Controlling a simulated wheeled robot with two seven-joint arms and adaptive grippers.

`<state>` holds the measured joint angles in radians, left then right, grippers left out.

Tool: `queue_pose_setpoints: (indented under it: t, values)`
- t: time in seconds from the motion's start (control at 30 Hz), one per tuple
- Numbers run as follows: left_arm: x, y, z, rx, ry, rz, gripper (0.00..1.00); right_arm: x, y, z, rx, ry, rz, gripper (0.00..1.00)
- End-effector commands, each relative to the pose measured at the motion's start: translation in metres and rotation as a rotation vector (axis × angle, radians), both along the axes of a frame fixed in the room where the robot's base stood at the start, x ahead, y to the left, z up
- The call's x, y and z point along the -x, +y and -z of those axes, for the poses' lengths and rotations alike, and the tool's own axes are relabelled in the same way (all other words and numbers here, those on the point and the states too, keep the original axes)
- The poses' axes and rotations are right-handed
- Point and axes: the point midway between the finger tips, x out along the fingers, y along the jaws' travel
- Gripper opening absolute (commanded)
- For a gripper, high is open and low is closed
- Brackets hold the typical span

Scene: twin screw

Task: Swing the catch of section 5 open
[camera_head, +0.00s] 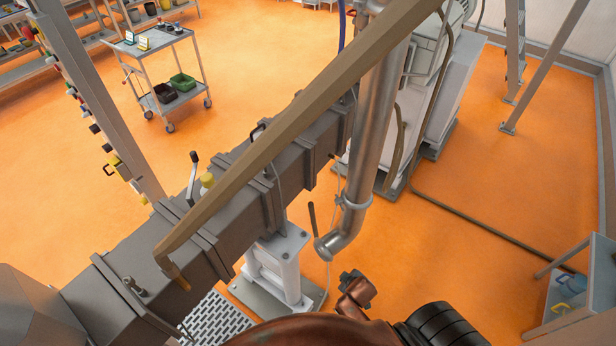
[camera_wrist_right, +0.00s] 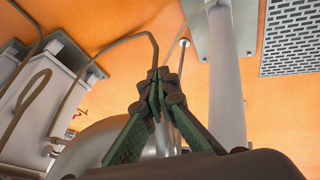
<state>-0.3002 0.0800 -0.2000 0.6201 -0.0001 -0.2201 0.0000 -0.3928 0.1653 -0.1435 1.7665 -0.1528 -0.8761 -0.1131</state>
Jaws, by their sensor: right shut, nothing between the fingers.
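The grey machine barrel (camera_head: 235,190) runs diagonally through the head view, split into sections by flanges. No section numbers are readable, so I cannot tell which catch belongs to section 5. An upright lever with a dark tip (camera_head: 192,175) stands on the barrel. A thin dark handle (camera_head: 312,218) shows beside the barrel's near side. My right gripper (camera_wrist_right: 158,80) shows in the right wrist view with its green-sided fingers closed together and empty. A thin pale rod (camera_wrist_right: 183,52) passes just by its fingertips; contact cannot be told. My left gripper is not in view.
A trolley (camera_head: 155,60) stands far left. Open orange floor lies right.

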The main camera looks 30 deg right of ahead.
Motion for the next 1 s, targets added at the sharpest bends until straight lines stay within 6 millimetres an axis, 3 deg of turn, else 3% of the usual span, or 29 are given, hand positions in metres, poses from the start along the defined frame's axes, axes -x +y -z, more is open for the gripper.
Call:
queue_pose_setpoints:
  t: [0.03, 0.07, 0.17, 0.33, 0.53, 0.6, 0.73, 0.83, 1.0]
  values:
    - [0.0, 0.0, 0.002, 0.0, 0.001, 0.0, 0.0, 0.024, 0.009, 0.028, -0.047, 0.057, 0.037, 0.0]
    - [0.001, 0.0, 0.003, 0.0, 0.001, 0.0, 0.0, 0.035, 0.013, 0.046, -0.067, 0.083, 0.052, 0.0]
    - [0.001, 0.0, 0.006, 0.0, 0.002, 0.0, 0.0, 0.054, 0.018, 0.092, -0.088, 0.12, 0.056, 0.0]
    - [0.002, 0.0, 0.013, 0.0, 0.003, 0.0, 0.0, 0.107, 0.029, 0.175, -0.131, 0.195, 0.071, 0.0]
    - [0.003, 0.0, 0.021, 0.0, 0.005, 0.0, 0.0, 0.207, 0.046, 0.27, -0.185, 0.303, 0.108, 0.0]
    - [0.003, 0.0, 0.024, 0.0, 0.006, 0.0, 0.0, 0.242, 0.049, 0.292, -0.198, 0.333, 0.122, 0.0]
    - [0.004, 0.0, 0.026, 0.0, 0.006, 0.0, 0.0, 0.29, 0.053, 0.315, -0.213, 0.374, 0.142, 0.0]
    - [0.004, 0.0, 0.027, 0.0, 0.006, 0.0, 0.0, 0.311, 0.055, 0.322, -0.218, 0.39, 0.152, 0.0]
    - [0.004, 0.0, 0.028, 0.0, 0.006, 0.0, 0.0, 0.322, 0.056, 0.325, -0.221, 0.398, 0.157, 0.0]
